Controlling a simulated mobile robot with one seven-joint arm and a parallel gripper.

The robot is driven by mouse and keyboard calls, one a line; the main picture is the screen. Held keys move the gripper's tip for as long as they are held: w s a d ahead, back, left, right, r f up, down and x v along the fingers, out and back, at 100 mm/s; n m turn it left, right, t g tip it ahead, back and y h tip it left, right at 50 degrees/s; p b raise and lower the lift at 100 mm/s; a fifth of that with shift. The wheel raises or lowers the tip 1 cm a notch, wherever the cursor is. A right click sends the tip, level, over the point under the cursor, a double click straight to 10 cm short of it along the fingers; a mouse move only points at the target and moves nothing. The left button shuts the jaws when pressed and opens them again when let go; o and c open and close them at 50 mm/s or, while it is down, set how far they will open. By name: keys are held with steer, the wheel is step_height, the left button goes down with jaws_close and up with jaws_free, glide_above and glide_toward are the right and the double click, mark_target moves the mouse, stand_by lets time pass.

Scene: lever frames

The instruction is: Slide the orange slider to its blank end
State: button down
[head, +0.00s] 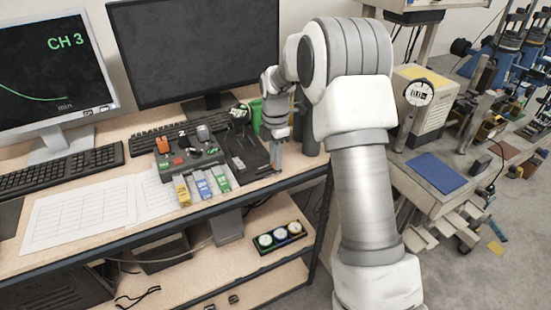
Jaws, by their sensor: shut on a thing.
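My gripper (277,158) points down at the right edge of a flat black panel (262,170) on the desk. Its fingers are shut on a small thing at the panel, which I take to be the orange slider. The fingers hide most of it, and its track and end markings are too small to read.
A black lever (239,132) stands on the panel, left of my gripper. Yellow, blue and green tagged pieces (203,187) lie at the desk's front. A green cup (256,115) and a dark monitor (195,55) are behind. Paper sheets (80,212) lie at left.

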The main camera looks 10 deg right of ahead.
mark_target(257, 174)
steer(key=a, duration=0.2)
steer(key=s+a, duration=0.1)
steer(key=a, duration=0.2)
steer(key=shift+s+a, duration=0.25)
steer(key=shift+a, duration=0.15)
steer(key=c, duration=0.8)
jaws_free()
steer(key=shift+r, duration=0.35)
step_height(257, 174, up, 17)
steer(key=p, duration=0.2)
steer(key=shift+f, duration=0.1)
